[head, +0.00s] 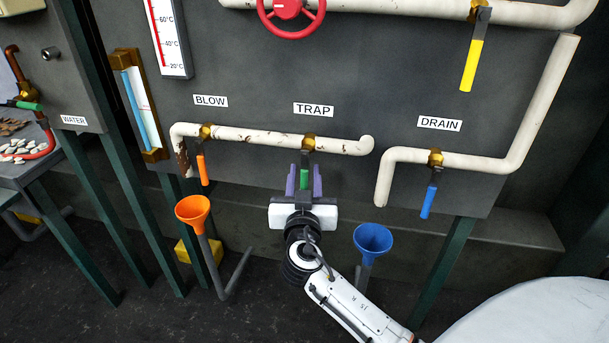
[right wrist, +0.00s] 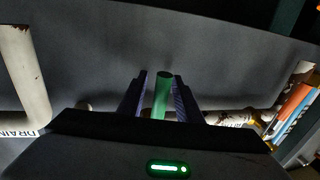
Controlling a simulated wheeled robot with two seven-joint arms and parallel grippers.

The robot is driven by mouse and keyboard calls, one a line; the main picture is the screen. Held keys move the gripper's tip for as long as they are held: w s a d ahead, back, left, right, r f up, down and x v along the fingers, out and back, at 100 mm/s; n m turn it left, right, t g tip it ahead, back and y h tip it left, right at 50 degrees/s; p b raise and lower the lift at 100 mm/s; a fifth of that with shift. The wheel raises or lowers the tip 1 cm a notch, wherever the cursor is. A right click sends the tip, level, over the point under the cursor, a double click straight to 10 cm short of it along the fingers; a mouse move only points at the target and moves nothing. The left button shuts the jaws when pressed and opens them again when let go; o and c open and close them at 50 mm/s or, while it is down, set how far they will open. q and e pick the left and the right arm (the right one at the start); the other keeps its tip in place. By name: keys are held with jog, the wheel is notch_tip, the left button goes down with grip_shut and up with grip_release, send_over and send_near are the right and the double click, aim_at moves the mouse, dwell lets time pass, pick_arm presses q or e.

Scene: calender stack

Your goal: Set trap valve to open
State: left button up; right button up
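The trap valve has a brass body (head: 309,143) on the white pipe below the TRAP label (head: 313,109). Its green handle (head: 304,179) hangs straight down from it. My right gripper (head: 304,178) is open, with its purple fingers on either side of the handle and small gaps visible. In the right wrist view the green handle (right wrist: 162,96) stands between the two fingers (right wrist: 160,98). The lower end of the handle is hidden by my gripper in the head view. My left gripper is not in view.
The orange blow handle (head: 203,169) hangs to the left, and the blue drain handle (head: 429,201) to the right. An orange funnel (head: 194,211) and a blue funnel (head: 373,240) stand below the panel. A yellow handle (head: 472,66) and red wheel (head: 291,33) are above.

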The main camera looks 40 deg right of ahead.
grip_shut()
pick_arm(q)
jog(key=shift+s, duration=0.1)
